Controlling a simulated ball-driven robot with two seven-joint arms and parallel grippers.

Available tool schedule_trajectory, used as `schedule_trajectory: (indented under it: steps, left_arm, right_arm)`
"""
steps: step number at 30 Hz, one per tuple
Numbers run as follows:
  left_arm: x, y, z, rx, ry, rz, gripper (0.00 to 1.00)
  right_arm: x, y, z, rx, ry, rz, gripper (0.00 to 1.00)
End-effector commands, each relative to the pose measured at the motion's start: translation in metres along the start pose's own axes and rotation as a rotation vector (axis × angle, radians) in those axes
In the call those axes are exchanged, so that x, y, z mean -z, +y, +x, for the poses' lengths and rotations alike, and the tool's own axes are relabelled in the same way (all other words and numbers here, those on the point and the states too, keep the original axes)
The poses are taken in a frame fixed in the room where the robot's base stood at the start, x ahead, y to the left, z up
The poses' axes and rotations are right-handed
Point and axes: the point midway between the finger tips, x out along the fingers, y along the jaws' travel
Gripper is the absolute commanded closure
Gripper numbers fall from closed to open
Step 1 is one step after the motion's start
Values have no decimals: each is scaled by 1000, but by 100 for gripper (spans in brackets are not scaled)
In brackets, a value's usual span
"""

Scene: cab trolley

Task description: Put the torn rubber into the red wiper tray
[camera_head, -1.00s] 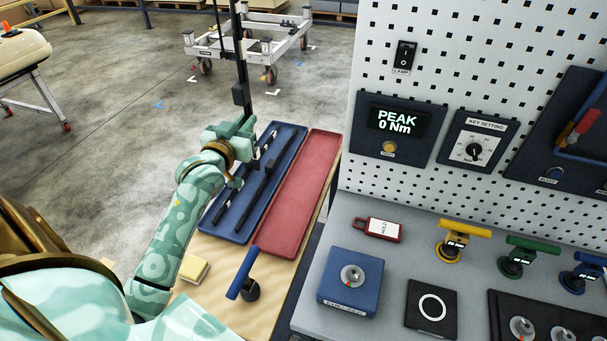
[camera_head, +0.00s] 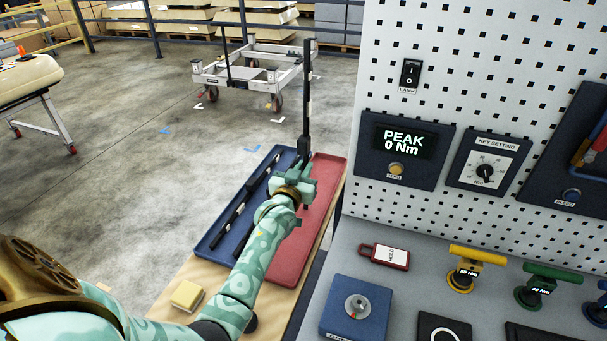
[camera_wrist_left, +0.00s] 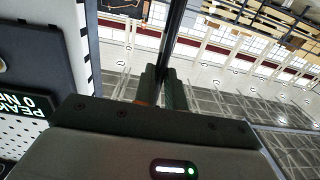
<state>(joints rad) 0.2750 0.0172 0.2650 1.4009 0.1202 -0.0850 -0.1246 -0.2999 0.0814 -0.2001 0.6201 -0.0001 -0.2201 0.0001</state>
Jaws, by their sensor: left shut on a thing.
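My left gripper (camera_head: 304,170) is shut on a long, thin black strip (camera_head: 307,95). The strip stands nearly upright, rising from the jaws; I cannot make out a tear in it. In the left wrist view the fingers (camera_wrist_left: 164,90) clasp the dark strip (camera_wrist_left: 174,35), which runs up out of the frame. The gripper is above the far part of the red tray (camera_head: 284,262), near its left side; the bare red floor of the tray shows in front of and right of the gripper. My right gripper is out of view.
A blue tray (camera_head: 213,238) with dark wiper parts lies left of the red tray, partly behind my arm. A yellow sponge-like block (camera_head: 186,294) sits on the wooden top. The grey bench and perforated panel (camera_head: 480,70) stand close on the right.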

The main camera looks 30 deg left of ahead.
Motion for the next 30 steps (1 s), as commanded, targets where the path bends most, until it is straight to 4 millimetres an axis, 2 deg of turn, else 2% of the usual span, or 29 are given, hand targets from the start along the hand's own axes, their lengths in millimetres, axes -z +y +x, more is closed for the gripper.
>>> schedule_trajectory:
  steps: [2,11,12,14,15,24,26,30]
  left_arm:
    - [-7,0,0,0,2,1,100]
    - [-7,0,0,0,3,0,100]
    - [-8,0,0,0,2,0,85]
    - [-8,0,0,0,2,0,68]
    - [-8,0,0,0,2,0,66]
    - [-5,0,-1,0,2,0,66]
    - [-6,0,-7,0,2,0,66]
    - [-5,-1,-34,0,0,-1,66]
  right_arm:
    - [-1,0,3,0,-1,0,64]
    - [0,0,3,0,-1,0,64]
    - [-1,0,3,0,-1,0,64]
    - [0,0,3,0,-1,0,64]
    - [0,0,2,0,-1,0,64]
    - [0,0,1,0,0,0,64]
    - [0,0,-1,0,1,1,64]
    - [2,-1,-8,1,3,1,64]
